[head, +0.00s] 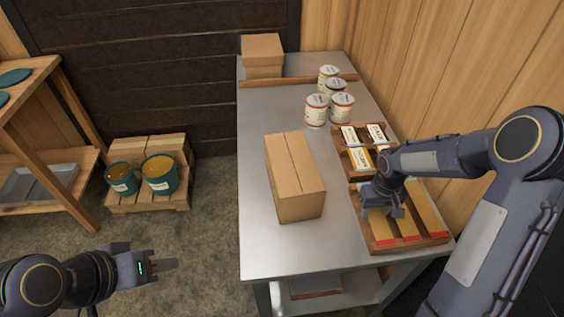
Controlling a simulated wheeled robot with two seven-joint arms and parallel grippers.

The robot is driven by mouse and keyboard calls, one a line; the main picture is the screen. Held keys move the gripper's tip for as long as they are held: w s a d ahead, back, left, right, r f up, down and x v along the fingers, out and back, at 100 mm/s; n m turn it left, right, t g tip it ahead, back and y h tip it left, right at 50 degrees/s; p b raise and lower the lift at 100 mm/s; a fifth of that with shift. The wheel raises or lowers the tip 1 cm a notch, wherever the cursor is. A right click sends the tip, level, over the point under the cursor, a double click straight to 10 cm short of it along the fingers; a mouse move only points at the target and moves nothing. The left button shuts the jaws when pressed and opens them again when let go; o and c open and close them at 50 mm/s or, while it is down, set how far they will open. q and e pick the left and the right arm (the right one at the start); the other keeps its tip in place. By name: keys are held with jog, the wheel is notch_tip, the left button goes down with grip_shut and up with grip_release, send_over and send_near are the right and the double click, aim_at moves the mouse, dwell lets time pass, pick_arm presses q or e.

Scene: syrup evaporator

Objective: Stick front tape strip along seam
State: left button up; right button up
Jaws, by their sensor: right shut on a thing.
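A closed cardboard box (294,178) stands on the metal table, with a seam running lengthwise along its top. To its right, a wooden tray (436,241) holds tan tape strips with red ends, such as the rightmost strip (428,208). My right gripper (392,208) is low over the tray's left part, shut on a tape strip (381,230); its fingers partly hide the strip. I cannot tell whether the strip is lifted off the tray. My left gripper (165,262) is over the floor, left of the table and away from the box; its finger gap is unclear.
Behind the strips, a wooden tray (338,146) holds labelled packets. Several white cans (317,111) stand farther back, near a wooden bar (290,82) and another carton (262,55). The metal table (262,237) is clear left of and in front of the box.

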jog(key=shift+r+p, duration=2.55)
jog(key=shift+r, duration=1.4)
